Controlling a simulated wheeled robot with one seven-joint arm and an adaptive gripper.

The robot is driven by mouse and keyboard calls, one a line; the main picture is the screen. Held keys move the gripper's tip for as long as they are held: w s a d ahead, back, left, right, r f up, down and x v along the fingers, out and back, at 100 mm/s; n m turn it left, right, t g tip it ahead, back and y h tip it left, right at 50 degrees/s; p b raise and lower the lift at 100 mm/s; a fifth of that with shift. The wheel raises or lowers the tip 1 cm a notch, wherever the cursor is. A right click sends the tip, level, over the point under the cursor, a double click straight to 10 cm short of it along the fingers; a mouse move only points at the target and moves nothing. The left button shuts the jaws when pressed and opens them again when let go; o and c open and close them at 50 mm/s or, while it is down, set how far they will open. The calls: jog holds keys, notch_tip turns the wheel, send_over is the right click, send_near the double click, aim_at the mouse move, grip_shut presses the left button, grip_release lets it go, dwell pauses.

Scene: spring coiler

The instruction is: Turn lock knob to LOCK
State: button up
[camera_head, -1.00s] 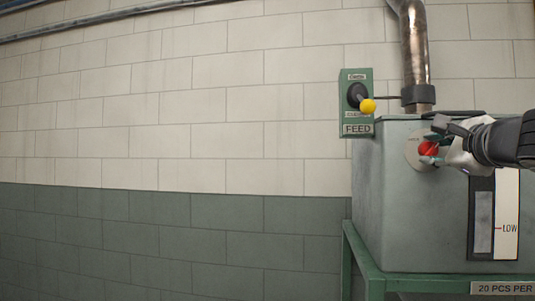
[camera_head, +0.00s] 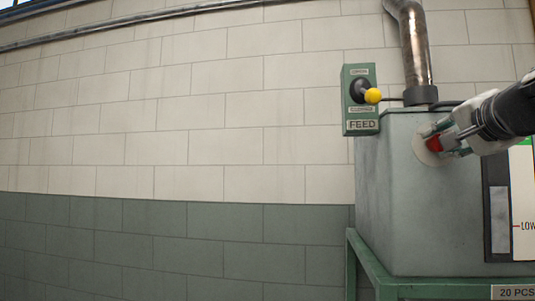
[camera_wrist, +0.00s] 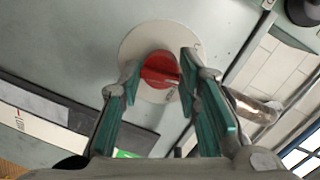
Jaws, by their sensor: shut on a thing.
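The red lock knob (camera_wrist: 160,70) sits on a round pale plate (camera_wrist: 150,36) on the front of the grey-green machine box. In the wrist view my gripper (camera_wrist: 160,85) has its teal fingers on either side of the knob. The head view shows my gripper (camera_head: 444,140) at the plate, coming in from the right, with the red knob (camera_head: 433,145) between the fingers. The gripper is shut on the knob. The plate's lettering is too hidden and small to read.
A metal pipe (camera_head: 414,50) rises behind the box. A level gauge (camera_head: 523,205) marked LOW is below my arm. The wall at left is clear.

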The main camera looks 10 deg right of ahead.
jog(key=n+h+b, duration=0.1)
jog(key=n+b, duration=0.2)
jog(key=n, duration=0.2)
jog(key=shift+a+r+n, duration=0.1)
jog(key=shift+n, duration=0.3)
dwell(0.4)
jog(key=o, duration=1.1)
jog(key=v, duration=1.2)
jog(key=shift+a, duration=0.1)
